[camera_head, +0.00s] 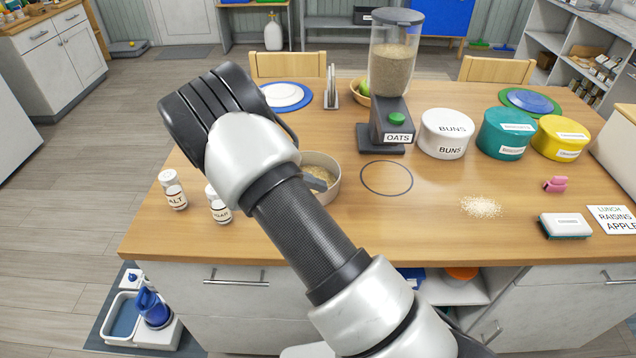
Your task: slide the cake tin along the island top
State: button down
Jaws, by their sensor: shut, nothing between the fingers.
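The cake tin (333,190), as I take it, is a round, pale, open tin on the island top (440,220). It holds a tan, grainy fill, and my arm hides its left part. A grey piece, apparently the tip of my gripper (319,179), shows inside the tin's rim. The rest of my gripper is hidden behind my arm. My gripper is shut and holds nothing. I cannot tell whether it touches the tin's wall. A dark ring outline (387,178) is marked on the top, just right of the tin and apart from it.
Salt (173,190) and a second shaker (218,204) stand left of the tin. An oats dispenser (393,80) stands behind the ring. White (446,134), teal (505,134) and yellow (562,138) tins stand at right. Spilled flakes (481,207) and a sponge (565,226) lie right of the ring.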

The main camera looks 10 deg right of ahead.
jog(key=shift+a+r+p, duration=0.15)
jog(key=shift+a+p, duration=0.35)
jog(key=shift+s+d+r, duration=0.1)
jog(key=shift+s+r, duration=0.05)
jog(key=a, duration=0.6)
jog(key=a+b, duration=0.1)
jog(key=a, duration=0.4)
jog(key=shift+w+a, duration=0.2)
jog(key=shift+a, duration=0.2)
jog(key=s+d+r+m+y+p, duration=0.1)
jog(key=s+d+r+m+y, duration=0.25)
jog(key=r, duration=0.35)
jog(key=s+d+r+m+y, duration=0.2)
jog(key=s+d+r, duration=0.15)
jog(key=r, duration=0.35)
jog(key=s+d+r+m+y+p, duration=0.1)
jog(key=s+d+r+m+y, duration=0.15)
jog(key=d+r, duration=0.3)
jog(key=s+d+r+m+t+y, duration=0.1)
jog(key=s+r+m+t, duration=0.1)
jog(key=s, duration=0.4)
jog(key=s+d+r+m+t+y, duration=0.1)
jog(key=s+r+m+t, duration=0.1)
jog(key=s+m, duration=0.2)
jog(key=s+d+r+m+t+y+p, duration=0.1)
jog(key=s+r+m, duration=0.1)
jog(key=s, duration=0.5)
jog(key=shift+s+r+m+t, duration=0.25)
jog(key=shift+s+m+t, duration=0.15)
jog(key=shift+m, duration=0.5)
